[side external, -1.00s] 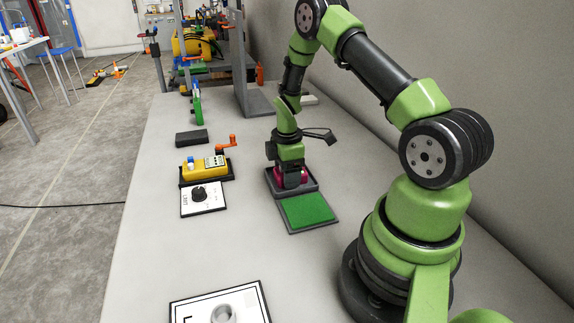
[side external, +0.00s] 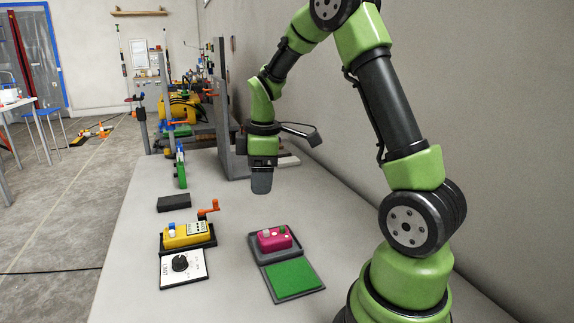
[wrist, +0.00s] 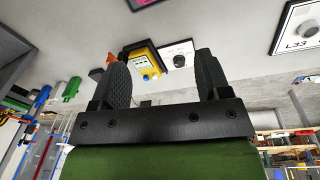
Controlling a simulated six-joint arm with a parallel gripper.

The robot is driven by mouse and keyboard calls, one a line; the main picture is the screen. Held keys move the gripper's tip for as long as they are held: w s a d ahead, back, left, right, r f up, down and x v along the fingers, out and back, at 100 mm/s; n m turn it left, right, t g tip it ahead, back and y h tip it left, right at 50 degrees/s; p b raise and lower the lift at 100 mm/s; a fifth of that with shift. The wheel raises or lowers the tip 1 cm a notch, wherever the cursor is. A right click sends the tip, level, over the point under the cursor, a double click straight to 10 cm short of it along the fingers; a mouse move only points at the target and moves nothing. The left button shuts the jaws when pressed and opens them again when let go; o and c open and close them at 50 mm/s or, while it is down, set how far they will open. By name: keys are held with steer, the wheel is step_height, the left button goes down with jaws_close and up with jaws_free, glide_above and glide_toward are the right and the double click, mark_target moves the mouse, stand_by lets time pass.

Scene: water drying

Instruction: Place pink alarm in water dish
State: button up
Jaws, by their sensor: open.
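The pink alarm (side external: 274,238) sits in a shallow dark grey dish (side external: 257,251) on the table, in the side external view. A green pad (side external: 292,281) in a grey frame adjoins the dish on its near side. My gripper (side external: 262,190) is raised above and behind the alarm, apart from it. In the wrist view my gripper (wrist: 163,72) shows two dark fingers spread wide with nothing between them. A strip of pink at the top edge of the wrist view, probably the alarm (wrist: 146,2), is cut off.
A yellow device (side external: 187,235) with an orange crank stands in a black tray left of the dish. A white card with a black knob (side external: 183,265) lies in front of it. A black block (side external: 174,203) lies behind. A grey upright frame (side external: 221,110) stands at the back.

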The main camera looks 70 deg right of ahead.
steer(key=s+a+r+m+t, duration=0.3)
steer(key=s+a+r+m, duration=0.2)
steer(key=a+r, duration=0.4)
steer(key=s+a+r+m+t+y, duration=0.2)
steer(key=s+a+r+m+t, duration=0.1)
steer(key=s+a+m, duration=0.2)
steer(key=s+a, duration=0.2)
steer(key=s, duration=0.2)
steer(key=shift+s+a+m, duration=0.15)
steer(key=shift+m, duration=0.25)
